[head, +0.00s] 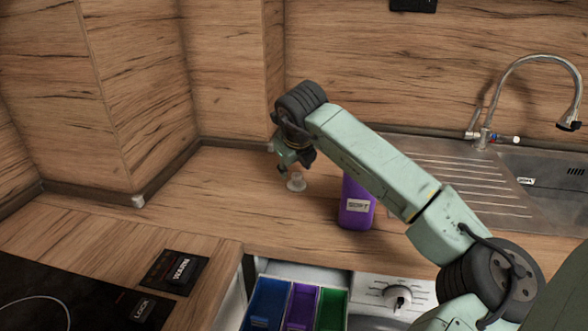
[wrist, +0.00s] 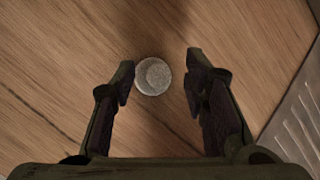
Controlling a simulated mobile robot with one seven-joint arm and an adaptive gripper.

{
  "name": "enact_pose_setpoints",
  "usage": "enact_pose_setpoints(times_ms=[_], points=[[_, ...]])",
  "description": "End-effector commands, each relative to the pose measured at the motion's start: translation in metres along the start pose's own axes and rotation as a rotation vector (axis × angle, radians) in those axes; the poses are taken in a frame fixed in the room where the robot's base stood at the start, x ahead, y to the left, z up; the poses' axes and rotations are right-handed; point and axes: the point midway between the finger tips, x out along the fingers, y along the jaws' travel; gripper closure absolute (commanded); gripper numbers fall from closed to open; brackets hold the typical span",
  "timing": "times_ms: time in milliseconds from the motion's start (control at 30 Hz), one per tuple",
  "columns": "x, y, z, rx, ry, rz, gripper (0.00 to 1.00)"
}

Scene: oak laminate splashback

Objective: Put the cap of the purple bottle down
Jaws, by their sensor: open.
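The cap (head: 296,183) is small, round and pale grey. It is on or just above the wooden worktop, left of the purple bottle; it also shows in the wrist view (wrist: 153,76). My gripper (head: 292,171) is right above the cap. In the wrist view my gripper (wrist: 158,78) is open, with a finger on each side of the cap and a gap to both.
A steel sink with a drainer (head: 450,165) and tap (head: 490,110) is at the right. A dark hob (head: 60,290) is at front left. An open drawer with blue, purple and green compartments (head: 303,305) is below the front edge. The worktop left of the cap is clear.

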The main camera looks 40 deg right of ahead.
Motion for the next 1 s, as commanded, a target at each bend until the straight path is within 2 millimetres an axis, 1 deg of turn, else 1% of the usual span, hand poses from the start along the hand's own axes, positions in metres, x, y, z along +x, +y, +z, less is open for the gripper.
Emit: enact_pose_setpoints(times_ms=[300, 400, 500, 667, 1000], points=[[-0.068, 0.0, -0.002, 0.0, 0.0, -0.004, 0.59], [-0.084, 0.0, -0.001, 0.0, -0.001, -0.003, 0.59], [-0.095, 0.0, -0.001, 0.0, 0.0, -0.002, 0.59], [-0.103, 0.0, -0.001, 0.0, 0.001, 0.0, 0.59], [-0.103, 0.0, -0.001, 0.0, 0.001, 0.0, 0.59]])
